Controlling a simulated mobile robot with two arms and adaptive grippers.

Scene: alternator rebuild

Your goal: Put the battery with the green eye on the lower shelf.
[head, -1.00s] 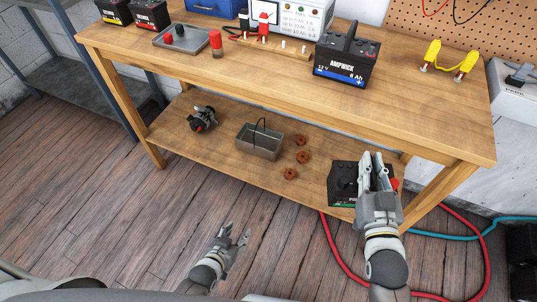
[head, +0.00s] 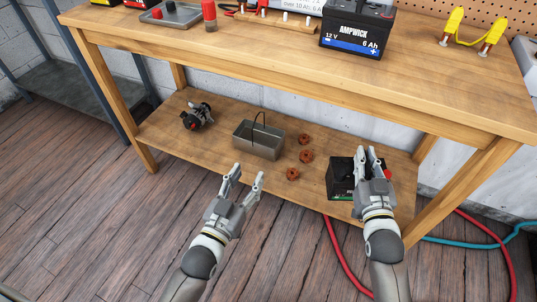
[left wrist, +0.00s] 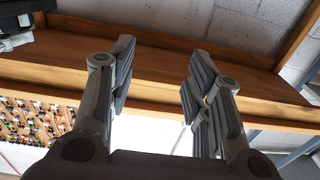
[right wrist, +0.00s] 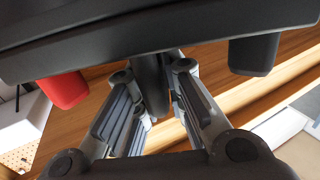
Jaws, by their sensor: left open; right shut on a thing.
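A black battery (head: 342,178) with a green strip low on its front is at the right end of the lower shelf (head: 225,165), by the front edge. My right gripper (head: 374,158) is shut on its handle from above, hiding much of it. In the right wrist view the black handle (right wrist: 150,80) lies between the fingers, with a red terminal cap (right wrist: 64,88) and a black one (right wrist: 254,54) on either side. I cannot make out a green eye. My left gripper (head: 246,180) is open and empty in front of the shelf; its spread fingers show in the left wrist view (left wrist: 155,75).
The bench top above holds a blue-labelled Ampwick battery (head: 357,28). A red hose (head: 343,260) lies on the floor near the right bench leg (head: 455,195).

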